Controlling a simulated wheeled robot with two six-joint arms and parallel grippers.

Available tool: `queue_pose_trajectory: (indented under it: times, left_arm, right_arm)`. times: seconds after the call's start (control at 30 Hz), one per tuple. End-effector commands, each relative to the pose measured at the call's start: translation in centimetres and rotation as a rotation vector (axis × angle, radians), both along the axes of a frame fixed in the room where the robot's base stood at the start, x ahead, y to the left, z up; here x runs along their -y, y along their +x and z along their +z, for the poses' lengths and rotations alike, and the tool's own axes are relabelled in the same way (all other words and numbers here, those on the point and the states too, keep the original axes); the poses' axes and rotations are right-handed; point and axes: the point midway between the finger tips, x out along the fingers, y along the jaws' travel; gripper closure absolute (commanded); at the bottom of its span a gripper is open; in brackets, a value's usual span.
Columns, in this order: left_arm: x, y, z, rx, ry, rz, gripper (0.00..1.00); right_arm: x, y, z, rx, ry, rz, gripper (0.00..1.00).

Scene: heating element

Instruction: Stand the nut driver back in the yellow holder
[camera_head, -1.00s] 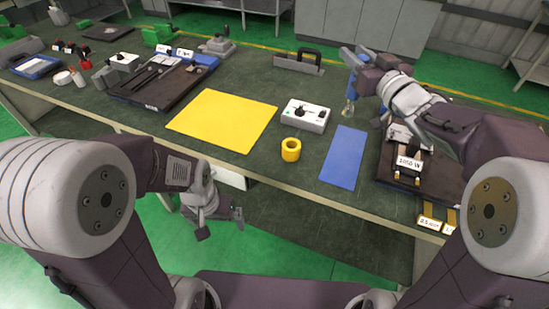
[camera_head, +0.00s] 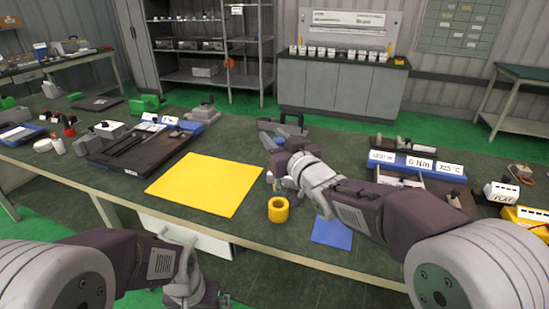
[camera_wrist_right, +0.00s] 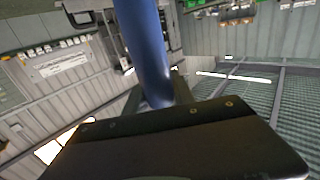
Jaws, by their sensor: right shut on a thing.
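The yellow holder (camera_head: 279,214) is a short upright ring with an open top on the dark green table, near its front edge.
A yellow mat (camera_head: 205,184) lies left of the holder. A blue mat (camera_head: 331,233) lies to its right, partly hidden under my right arm. A dark tool tray (camera_head: 140,158) stands farther left. A dark-handled carrier (camera_head: 285,124) stands behind the gripper.

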Motion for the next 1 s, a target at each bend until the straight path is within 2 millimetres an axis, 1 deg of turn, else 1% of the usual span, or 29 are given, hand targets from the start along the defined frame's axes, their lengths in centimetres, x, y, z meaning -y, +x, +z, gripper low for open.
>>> queue_pose_trajectory:
  times: [0.07,0.2,0.3,0.57,1.0]
  left_arm:
    - [0.0,0.0,0.0,0.000,0.000,0.000,0.00]
    - [0.0,0.0,-1.0,0.000,0.000,0.000,0.00]
    - [0.0,0.0,-1.2,0.000,0.000,0.000,0.00]
    - [0.0,0.0,-1.1,0.000,0.000,0.000,0.00]
    - [0.0,0.0,-2.5,0.000,0.000,0.000,0.00]
  right_arm:
    - [0.0,0.0,-0.1,0.003,0.000,0.000,1.00]
    - [0.0,0.0,-2.8,0.000,0.001,-0.001,1.00]
    - [0.0,0.0,-3.8,0.002,0.001,0.000,1.00]
    - [0.1,0.0,-3.8,0.004,0.002,0.000,1.00]
    - [0.1,0.0,-5.1,0.004,0.002,0.000,1.00]
